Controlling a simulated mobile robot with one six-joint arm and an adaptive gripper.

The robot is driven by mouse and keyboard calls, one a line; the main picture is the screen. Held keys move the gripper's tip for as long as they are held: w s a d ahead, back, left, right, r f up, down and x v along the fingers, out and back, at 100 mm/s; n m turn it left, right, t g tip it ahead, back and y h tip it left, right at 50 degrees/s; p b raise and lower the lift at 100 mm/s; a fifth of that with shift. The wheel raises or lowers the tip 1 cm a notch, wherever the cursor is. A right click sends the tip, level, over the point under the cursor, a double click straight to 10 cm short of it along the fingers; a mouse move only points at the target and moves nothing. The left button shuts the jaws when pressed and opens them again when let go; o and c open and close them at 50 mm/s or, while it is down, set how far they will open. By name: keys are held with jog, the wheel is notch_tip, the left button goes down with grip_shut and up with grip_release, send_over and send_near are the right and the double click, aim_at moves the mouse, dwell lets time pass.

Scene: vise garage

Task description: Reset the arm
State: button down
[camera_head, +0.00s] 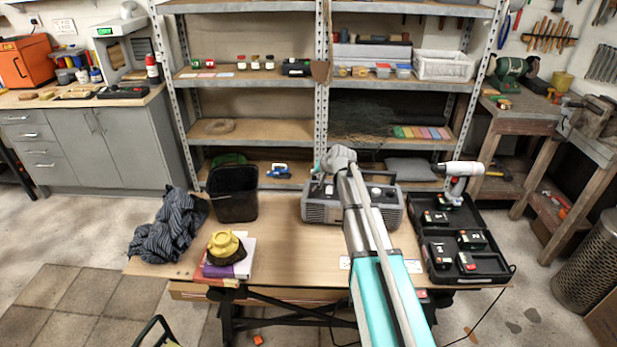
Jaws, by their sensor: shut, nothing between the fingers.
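My arm reaches from the bottom edge over the wooden workbench (285,245). It is made of teal and silver links. Its far visible end is a rounded grey joint above a grey box-shaped machine (322,212). I make out no gripper fingers in this view, and no object is seen held by the arm. The arm covers part of the machine and the bench behind it.
Left on the bench are a black bin (233,203), striped cloth (168,232) and a yellow-topped object (224,246) on books. An open black case (438,268) with a drill (458,180) and batteries lies right. Shelves (205,130) stand behind.

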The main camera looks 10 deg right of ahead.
jog(key=s+f+n+g+h+p, duration=0.1)
jog(key=s+n+g+h+p, duration=0.2)
jog(key=s, duration=3.2)
jog(key=n+g+p, duration=0.1)
jog(key=g, duration=0.4)
jog(key=shift+s+a+f+h, duration=0.2)
jog(key=shift+s+h, duration=0.15)
jog(key=shift+h, duration=0.05)
